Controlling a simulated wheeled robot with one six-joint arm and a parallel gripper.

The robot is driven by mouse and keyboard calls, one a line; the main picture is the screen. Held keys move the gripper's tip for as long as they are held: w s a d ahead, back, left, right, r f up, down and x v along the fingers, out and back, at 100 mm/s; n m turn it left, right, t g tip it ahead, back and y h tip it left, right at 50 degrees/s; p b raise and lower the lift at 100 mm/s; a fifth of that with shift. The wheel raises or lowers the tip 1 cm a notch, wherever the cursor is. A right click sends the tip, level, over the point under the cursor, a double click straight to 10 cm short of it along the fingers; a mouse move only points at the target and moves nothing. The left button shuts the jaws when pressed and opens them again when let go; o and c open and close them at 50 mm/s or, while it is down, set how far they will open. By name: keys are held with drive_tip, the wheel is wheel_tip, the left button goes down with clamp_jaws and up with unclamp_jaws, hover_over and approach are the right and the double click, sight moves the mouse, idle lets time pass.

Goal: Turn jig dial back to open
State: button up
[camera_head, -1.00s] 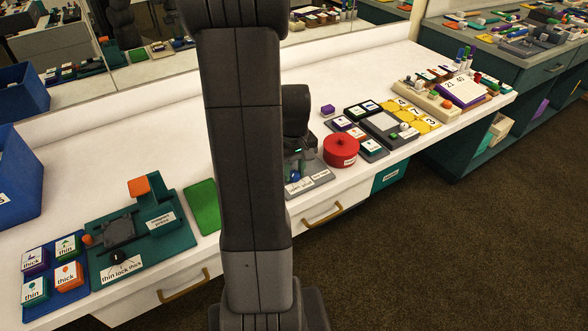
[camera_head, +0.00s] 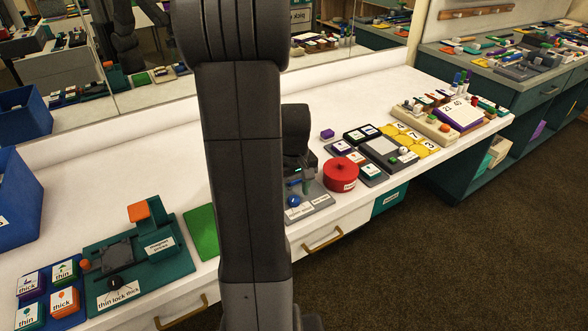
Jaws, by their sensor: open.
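The green jig (camera_head: 180,264) stands at the left front of the white counter, with a grey clamp-like part (camera_head: 115,254) and an orange block (camera_head: 139,211) on it. Its black dial (camera_head: 115,283) sits at the front above a label reading "thin lock thick". The dial's pointing direction is too small to tell. My gripper (camera_head: 307,187) is partly hidden behind my dark upright arm. It is open, above a grey board with a blue ball, well right of the jig. I see nothing held in it.
Picture blocks (camera_head: 63,302) lie left of the jig, and blue bins (camera_head: 18,200) stand behind them. A green mat (camera_head: 202,232) lies right of the jig. A red round box (camera_head: 341,174) and several boards are farther right. The counter's back strip is clear.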

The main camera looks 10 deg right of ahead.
sight(294, 198)
wheel_tip(294, 198, up, 12)
drive_tip(key=p, duration=0.1)
idle(0.5)
wheel_tip(294, 198, down, 14)
drive_tip(key=shift+r+b, duration=0.1)
drive_tip(key=shift+b, duration=0.6)
drive_tip(key=shift+r, duration=0.1)
